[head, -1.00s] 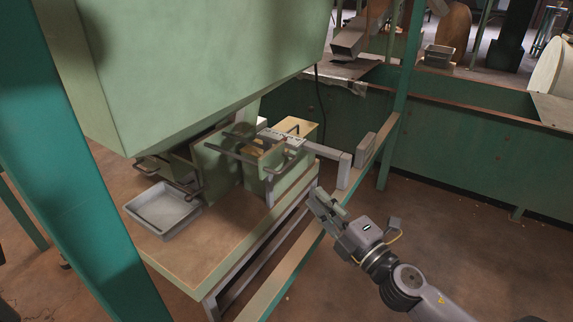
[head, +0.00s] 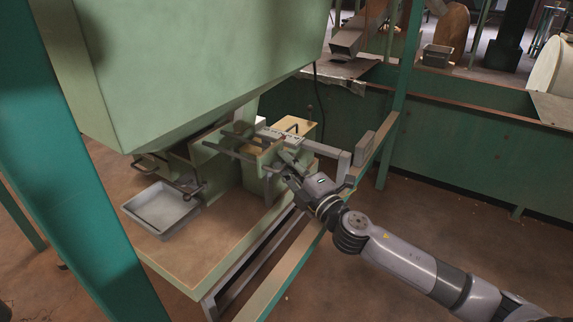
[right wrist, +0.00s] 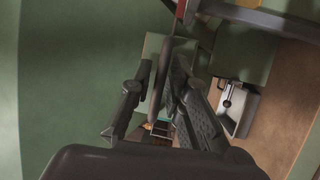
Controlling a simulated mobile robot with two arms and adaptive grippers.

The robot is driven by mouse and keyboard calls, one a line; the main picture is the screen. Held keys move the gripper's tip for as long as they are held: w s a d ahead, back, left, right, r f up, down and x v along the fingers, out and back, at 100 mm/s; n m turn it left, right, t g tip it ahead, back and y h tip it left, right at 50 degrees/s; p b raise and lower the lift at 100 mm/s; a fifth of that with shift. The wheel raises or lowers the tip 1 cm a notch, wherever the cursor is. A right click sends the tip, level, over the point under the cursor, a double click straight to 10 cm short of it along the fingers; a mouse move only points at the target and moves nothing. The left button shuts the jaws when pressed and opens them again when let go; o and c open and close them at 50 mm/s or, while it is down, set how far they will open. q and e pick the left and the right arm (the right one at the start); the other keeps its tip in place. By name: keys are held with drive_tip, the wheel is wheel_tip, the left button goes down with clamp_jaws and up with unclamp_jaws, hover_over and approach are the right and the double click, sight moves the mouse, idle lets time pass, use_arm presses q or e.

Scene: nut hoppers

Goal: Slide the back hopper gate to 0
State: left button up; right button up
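The back hopper gate assembly (head: 222,165) is a pale green plate with dark rods under the big green hopper (head: 200,70). A pale scale strip with small marks (head: 280,135) lies along its top; I cannot read the numbers. My right gripper (head: 285,166) is at the right end of the assembly, just below the strip. In the right wrist view, the fingers of my right gripper (right wrist: 160,105) are apart, with a thin dark upright piece (right wrist: 160,80) between them. A gap shows on its left; contact on the right is unclear. My left gripper is out of view.
A grey metal tray (head: 160,209) sits on the wooden-topped table (head: 205,255) at front left. A grey bracket (head: 342,165) and a green rail (head: 270,285) stand close to my right arm. A teal post (head: 75,170) crosses the left side. Floor at right is open.

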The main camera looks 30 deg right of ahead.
drive_tip(key=shift+w, duration=0.1)
drive_tip(key=shift+c, duration=0.2)
clamp_jaws()
idle(0.5)
